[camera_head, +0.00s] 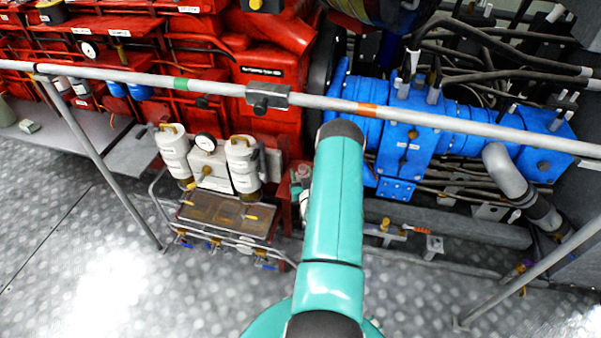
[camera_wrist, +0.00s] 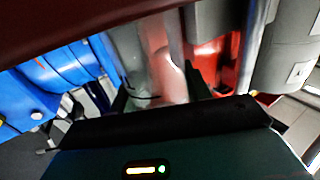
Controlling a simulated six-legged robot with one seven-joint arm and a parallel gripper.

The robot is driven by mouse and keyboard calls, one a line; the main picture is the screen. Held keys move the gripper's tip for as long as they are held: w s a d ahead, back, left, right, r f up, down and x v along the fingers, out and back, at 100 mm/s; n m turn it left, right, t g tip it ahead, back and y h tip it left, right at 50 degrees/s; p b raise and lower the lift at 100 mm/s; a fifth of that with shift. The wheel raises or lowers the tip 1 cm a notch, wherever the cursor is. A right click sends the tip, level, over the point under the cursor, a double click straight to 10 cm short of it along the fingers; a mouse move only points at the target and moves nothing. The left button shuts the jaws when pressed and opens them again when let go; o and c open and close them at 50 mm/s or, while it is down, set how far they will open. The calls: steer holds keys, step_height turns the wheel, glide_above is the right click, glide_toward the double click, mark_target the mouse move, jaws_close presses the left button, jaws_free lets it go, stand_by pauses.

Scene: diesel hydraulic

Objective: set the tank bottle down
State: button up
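A pale, partly see-through bottle with a pinkish tone (camera_wrist: 168,72), which I take to be the tank bottle, stands between the fingers of my gripper (camera_wrist: 160,98) in the wrist view. The fingers are dark and lie on either side of it, and they look shut on it. Its lower and upper ends are cut off or hidden. In the head view my teal arm covers most of the gripper. Only a small pale and pinkish piece, likely the bottle (camera_head: 303,174), shows left of the arm, in front of the red engine.
Two white canisters (camera_head: 243,162) stand above a brown tray (camera_head: 228,216) with valves. A grey handrail (camera_head: 210,87) crosses in front of the red engine (camera_head: 270,68) and blue machine (camera_head: 405,135). The metal floor (camera_head: 110,260) is clear at the left.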

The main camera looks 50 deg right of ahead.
steer(key=o, duration=0.4)
steer(key=shift+w, duration=0.15)
steer(key=shift+c, duration=0.2)
steer(key=shift+o, duration=0.2)
steer(key=shift+s+a+r, duration=0.15)
steer(key=shift+s+r, duration=0.05)
steer(key=shift+o, duration=0.4)
steer(key=v, duration=1.1)
steer(key=s+a+f, duration=0.2)
steer(key=s, duration=0.1)
steer(key=x, duration=0.7)
steer(key=shift+w+d+r, duration=0.1)
steer(key=shift+w+r, duration=0.15)
steer(key=shift+x, duration=2.9)
